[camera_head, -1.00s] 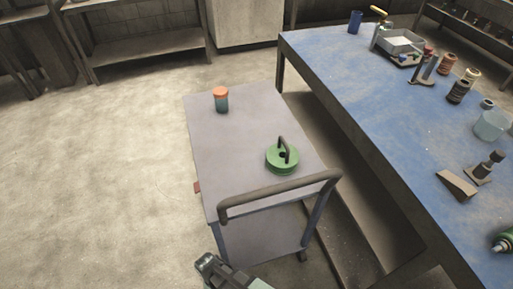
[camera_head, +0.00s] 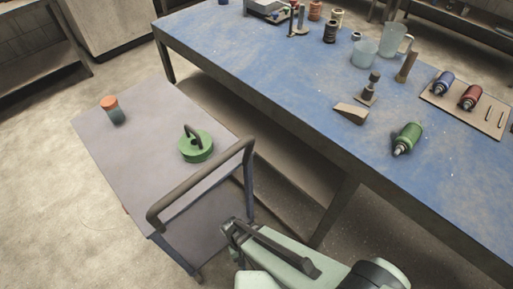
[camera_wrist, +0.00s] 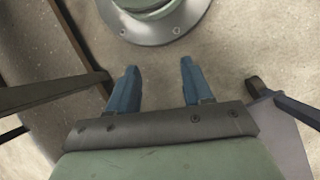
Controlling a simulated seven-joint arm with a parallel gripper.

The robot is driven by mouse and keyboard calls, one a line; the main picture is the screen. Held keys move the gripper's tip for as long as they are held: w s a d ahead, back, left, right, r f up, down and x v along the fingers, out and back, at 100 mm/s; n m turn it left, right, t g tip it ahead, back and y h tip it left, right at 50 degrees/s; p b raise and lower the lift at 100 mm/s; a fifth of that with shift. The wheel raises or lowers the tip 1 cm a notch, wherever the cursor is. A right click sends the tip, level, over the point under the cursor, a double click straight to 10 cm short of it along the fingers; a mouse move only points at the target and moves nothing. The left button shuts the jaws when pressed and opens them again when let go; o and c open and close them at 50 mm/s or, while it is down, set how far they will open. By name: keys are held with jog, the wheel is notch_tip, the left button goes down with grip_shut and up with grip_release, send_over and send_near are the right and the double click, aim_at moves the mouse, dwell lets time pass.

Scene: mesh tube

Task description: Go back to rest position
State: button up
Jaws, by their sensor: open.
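My gripper (camera_wrist: 157,85) is open in the wrist view, with its two blue fingers apart and nothing between them. It points down over bare floor close to my own base. In the head view my arm and gripper (camera_head: 234,232) are at the bottom, just in front of the cart's handle and above the floor. The fingertips are hard to make out there.
A grey cart (camera_head: 150,165) stands left of the arm, its dark handle (camera_head: 205,183) close to the gripper. A green object (camera_head: 195,147) and an orange-topped jar (camera_head: 112,109) are on it. A blue workbench (camera_head: 300,75) holds a green bottle (camera_head: 408,139).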

jog(key=s+d+m+g+y, duration=0.1)
jog(key=d+m+g+y, duration=0.1)
jog(key=d, duration=1.8)
jog(key=m+y, duration=0.1)
jog(key=m, duration=0.1)
jog(key=shift+s+r+m+y, duration=0.3)
jog(key=shift+s+r, duration=0.1)
